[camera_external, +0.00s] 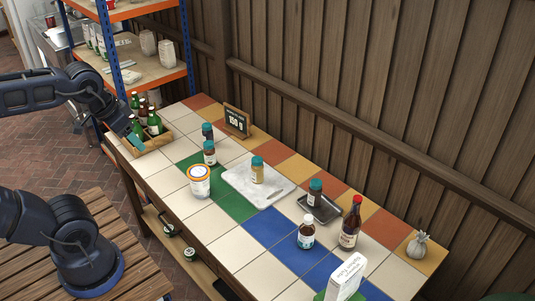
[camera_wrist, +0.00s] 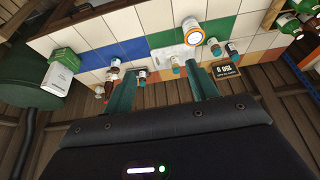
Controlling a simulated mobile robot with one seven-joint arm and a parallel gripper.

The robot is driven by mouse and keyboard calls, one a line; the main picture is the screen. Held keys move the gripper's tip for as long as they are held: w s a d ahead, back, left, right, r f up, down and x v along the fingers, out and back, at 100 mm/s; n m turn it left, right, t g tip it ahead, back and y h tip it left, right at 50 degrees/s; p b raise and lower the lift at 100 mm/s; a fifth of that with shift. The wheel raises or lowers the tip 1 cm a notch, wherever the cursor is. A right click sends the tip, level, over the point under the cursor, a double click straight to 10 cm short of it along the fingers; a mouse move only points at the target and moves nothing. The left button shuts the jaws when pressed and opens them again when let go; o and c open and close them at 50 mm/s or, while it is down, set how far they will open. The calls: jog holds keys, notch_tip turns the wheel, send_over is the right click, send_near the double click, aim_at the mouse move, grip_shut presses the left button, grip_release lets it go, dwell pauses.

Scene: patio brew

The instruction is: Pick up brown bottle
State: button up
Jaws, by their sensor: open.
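A tall brown bottle (camera_external: 350,226) with a red cap and a pale label stands upright on the tiled table at the right of the external view. Another brown bottle (camera_external: 143,104) shows among green bottles (camera_external: 154,124) in a wooden crate (camera_external: 152,144) at the table's far left end. My gripper (camera_external: 136,141) is at the crate's left side in the external view, hiding part of it. In the wrist view its two teal fingers (camera_wrist: 161,88) are spread apart with nothing held between them. The green bottles (camera_wrist: 289,24) show at the wrist view's upper right.
The tiled table holds a white tub (camera_external: 199,181), a marble board (camera_external: 243,180) with a jar, a dark tray (camera_external: 318,209), a white-capped bottle (camera_external: 306,234), a carton (camera_external: 345,279) and a price sign (camera_external: 236,121). A wooden wall runs behind. Shelves (camera_external: 150,72) stand beyond the crate.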

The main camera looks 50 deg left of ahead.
dwell(0.4)
jog(key=shift+c, duration=0.7)
